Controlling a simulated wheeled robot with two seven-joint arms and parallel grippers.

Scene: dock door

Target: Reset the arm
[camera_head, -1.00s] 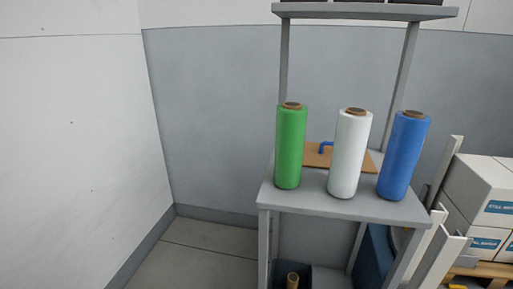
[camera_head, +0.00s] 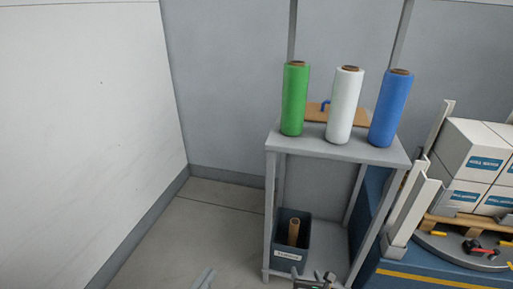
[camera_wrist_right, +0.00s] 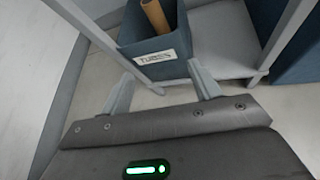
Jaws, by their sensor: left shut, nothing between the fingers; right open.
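My left gripper (camera_head: 205,279) shows only as pale fingertips at the bottom edge of the head view, shut and empty over the floor. My right gripper (camera_head: 318,281) is at the bottom edge of the head view, just in front of the stand's lower shelf. In the right wrist view my right gripper (camera_wrist_right: 163,88) is open, with nothing between its fingers. Beyond them is a dark bin (camera_wrist_right: 160,50) labelled TUBES, with a brown tube (camera_wrist_right: 154,16) in it. Most of both arms is out of view.
A grey stand (camera_head: 335,150) holds a green roll (camera_head: 294,100), a white roll (camera_head: 344,105) and a blue roll (camera_head: 390,110). A brown board (camera_head: 315,112) with a blue handle lies behind them. Boxes (camera_head: 470,160) on a pallet stand right. Floor at left is clear.

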